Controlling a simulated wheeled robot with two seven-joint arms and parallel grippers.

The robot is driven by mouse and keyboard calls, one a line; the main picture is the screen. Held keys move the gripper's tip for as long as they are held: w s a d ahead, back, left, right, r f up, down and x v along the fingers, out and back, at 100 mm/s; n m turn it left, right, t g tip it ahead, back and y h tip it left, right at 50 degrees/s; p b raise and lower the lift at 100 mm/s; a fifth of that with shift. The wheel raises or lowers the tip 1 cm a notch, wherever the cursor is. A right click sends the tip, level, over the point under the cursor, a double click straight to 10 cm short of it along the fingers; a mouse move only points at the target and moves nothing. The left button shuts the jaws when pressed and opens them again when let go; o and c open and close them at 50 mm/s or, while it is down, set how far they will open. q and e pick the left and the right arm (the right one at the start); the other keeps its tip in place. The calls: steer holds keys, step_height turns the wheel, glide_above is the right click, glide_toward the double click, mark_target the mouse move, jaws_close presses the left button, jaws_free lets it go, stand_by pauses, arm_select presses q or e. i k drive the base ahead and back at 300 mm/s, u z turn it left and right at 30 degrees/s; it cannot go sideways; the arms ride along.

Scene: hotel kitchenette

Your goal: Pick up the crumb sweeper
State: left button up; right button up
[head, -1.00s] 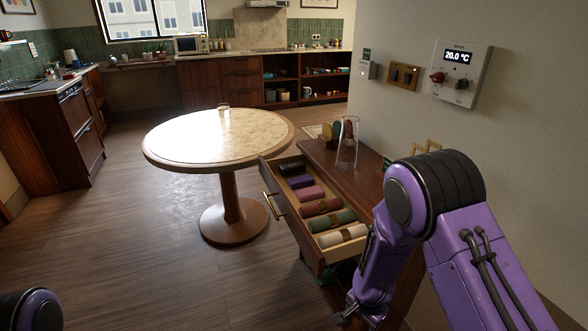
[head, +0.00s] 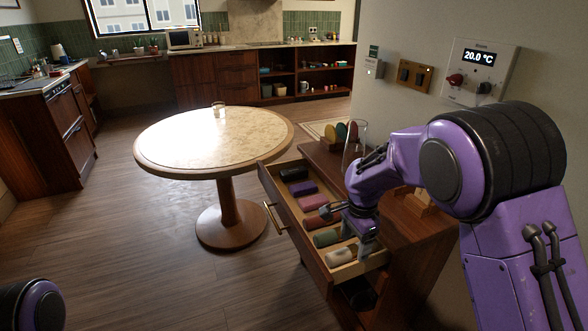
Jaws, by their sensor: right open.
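I cannot make out for certain which thing is the crumb sweeper. The open drawer (head: 282,222) holds a row of items: a black one (head: 293,174) at the far end, a purple one (head: 303,188), a pink one (head: 313,201), a red-brown roll (head: 318,221), a green roll (head: 327,238) and a cream roll (head: 340,257) at the near end. My right gripper (head: 346,230) is open over the near half of the drawer and hides the right ends of the nearer rolls. No contact with any item is clear. My left gripper is out of view.
The drawer belongs to a wooden cabinet (head: 405,235) against the right wall. A clear glass cylinder (head: 356,140) and a rack of coloured discs (head: 341,132) stand on its top, close to my right arm. A round table (head: 190,150) stands left of the drawer. Open floor lies at left.

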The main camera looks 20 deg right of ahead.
mark_target(296, 173)
steer(key=u, duration=0.05)
steer(key=i, duration=1.7)
